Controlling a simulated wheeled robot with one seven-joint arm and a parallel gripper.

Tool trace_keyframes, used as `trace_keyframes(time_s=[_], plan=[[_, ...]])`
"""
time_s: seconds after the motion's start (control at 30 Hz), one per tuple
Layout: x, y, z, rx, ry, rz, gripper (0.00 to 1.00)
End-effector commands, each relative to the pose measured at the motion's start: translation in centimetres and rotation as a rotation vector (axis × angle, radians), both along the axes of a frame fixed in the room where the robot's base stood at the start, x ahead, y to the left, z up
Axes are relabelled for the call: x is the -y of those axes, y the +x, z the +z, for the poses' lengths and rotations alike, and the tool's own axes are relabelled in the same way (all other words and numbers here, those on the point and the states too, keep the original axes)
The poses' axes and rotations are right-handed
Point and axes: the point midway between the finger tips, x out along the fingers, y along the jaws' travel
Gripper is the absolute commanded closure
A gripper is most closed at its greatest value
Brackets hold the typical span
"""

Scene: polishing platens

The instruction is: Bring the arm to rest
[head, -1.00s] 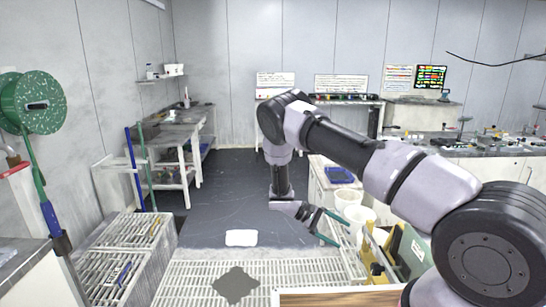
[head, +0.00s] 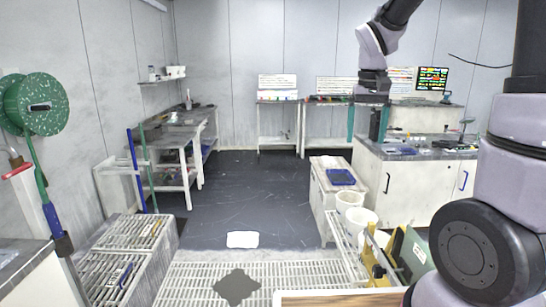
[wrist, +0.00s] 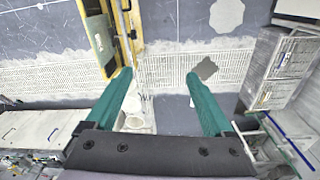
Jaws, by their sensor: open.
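My gripper (head: 367,124) is raised high on the right of the head view, in front of the back counter, with its green fingers pointing down. The two fingers stand well apart. In the wrist view my gripper (wrist: 163,85) is open, with nothing between its fingertips. The floor, grating and a white bucket show far below it. My arm is folded upward on the right, and part of it runs out of the top of the head view.
White buckets (head: 350,200) and a cabinet with a blue tray (head: 341,177) stand right of centre. A yellow frame (head: 374,258) is near the front. A green hose reel (head: 32,104) hangs at left. The dark floor (head: 250,190) in the middle is mostly clear.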

Motion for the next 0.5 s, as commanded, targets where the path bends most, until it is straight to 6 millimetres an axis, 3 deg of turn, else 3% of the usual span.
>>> trace_keyframes(time_s=[0.03, 0.2, 0.5], plan=[[0.3, -1.4, 1.7, 0.052, 0.033, -0.023, 0.13], [0.7, -5.6, 5.8, 0.21, 0.128, -0.087, 0.13], [0.8, -12.5, 9.7, 0.466, 0.24, -0.18, 0.13]])
